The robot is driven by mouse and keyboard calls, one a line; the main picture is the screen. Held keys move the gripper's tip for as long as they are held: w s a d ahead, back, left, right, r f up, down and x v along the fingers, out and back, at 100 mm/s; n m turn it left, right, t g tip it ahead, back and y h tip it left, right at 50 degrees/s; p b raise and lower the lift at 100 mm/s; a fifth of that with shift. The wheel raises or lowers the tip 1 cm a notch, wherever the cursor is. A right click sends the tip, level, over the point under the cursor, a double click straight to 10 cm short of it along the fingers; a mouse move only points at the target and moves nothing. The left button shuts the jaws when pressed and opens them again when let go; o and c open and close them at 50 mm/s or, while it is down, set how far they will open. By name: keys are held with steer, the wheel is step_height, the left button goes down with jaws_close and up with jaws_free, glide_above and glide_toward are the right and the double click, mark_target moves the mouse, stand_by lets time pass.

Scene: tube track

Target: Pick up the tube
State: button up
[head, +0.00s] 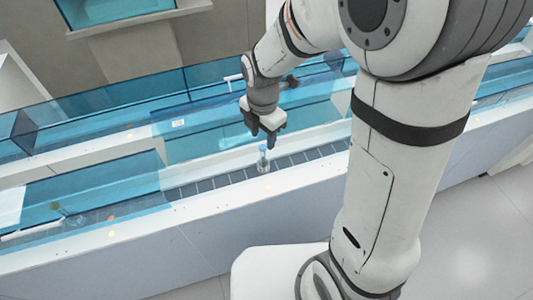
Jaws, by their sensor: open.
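The tube (263,161) is small, with a pale blue top and a light lower part. It stands upright on the dark segmented track (228,180), near the middle of the head view. My gripper (263,138) points down just above the tube, with its dark fingers apart. A small gap shows between the fingertips and the tube's top. Nothing is seen between the fingers. The tube's label or contents are too small to make out.
Blue transparent panels (90,182) line the track on both sides of an opening where the tube stands. A light front wall (150,262) runs along the near side. Grey floor (480,235) lies open at the right.

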mark_target(263, 145)
steer(key=f, duration=0.7)
steer(key=shift+w, duration=0.25)
steer(key=shift+r, duration=0.1)
steer(key=shift+c, duration=0.3)
steer(key=c, duration=0.8)
steer(key=shift+r, duration=0.1)
step_height(263, 145, up, 10)
steer(key=shift+f, duration=0.1)
steer(key=shift+f, duration=0.1)
